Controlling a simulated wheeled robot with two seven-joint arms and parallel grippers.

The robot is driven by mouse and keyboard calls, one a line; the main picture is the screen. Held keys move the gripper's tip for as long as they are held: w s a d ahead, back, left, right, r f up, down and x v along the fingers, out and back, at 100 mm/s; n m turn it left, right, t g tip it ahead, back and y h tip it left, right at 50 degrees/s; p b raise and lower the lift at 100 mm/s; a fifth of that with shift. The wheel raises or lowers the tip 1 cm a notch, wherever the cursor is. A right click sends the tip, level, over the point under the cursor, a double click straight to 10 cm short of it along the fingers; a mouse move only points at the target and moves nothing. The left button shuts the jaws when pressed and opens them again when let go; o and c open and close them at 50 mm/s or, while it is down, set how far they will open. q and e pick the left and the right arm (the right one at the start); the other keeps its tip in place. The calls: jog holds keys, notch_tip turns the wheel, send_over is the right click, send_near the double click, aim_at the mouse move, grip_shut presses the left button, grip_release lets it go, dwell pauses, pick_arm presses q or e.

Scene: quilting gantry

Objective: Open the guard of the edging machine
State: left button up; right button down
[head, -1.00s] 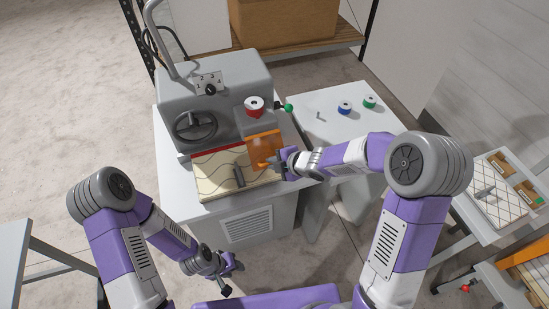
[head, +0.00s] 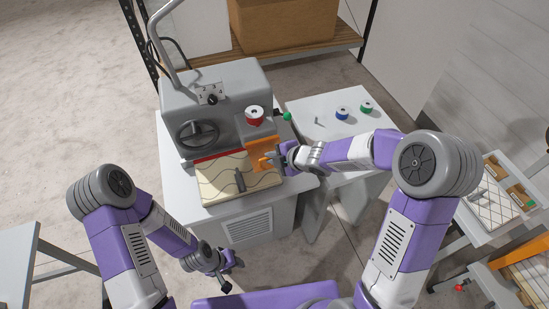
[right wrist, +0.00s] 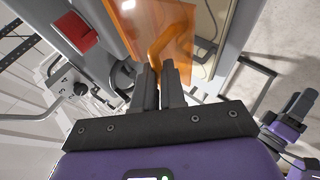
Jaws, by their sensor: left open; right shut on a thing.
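The edging machine (head: 222,92) is a grey housing on a white cabinet, with a handwheel and a red spool on top. Its guard (head: 264,148) is a see-through orange panel at the right front of the machine. In the right wrist view the guard (right wrist: 178,20) fills the upper middle, with an orange handle (right wrist: 168,42) on it. My right gripper (head: 277,158) is shut on the guard handle; its fingers (right wrist: 160,72) meet around the handle's end. My left gripper (head: 228,272) is open and empty, low in front of the cabinet and away from the machine.
A quilted cream panel (head: 225,182) with a dark grey handle-like piece (head: 240,181) lies on the machine bed. A white side table (head: 325,125) at right bears blue and green spools. A tray with a quilted piece (head: 490,205) stands far right.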

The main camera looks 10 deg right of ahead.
jog(key=shift+w+r, duration=0.2)
jog(key=c, duration=1.6)
grip_release()
jog(key=shift+a, duration=0.1)
jog(key=o, duration=0.4)
jog(key=shift+w+a+f, duration=0.1)
jog(key=shift+w+f, duration=0.15)
jog(key=shift+w, duration=0.15)
pick_arm(q)
jog(key=shift+w, duration=0.25)
pick_arm(e)
jog(key=shift+s, duration=0.15)
pick_arm(q)
jog(key=shift+a, duration=0.1)
notch_tip(320, 180, up, 3)
jog(key=p, duration=0.3)
jog(key=shift+r, duration=0.1)
pick_arm(e)
jog(key=v, duration=0.7)
jog(key=shift+s+r, duration=0.1)
jog(key=shift+r, duration=0.1)
jog(key=shift+f, duration=0.1)
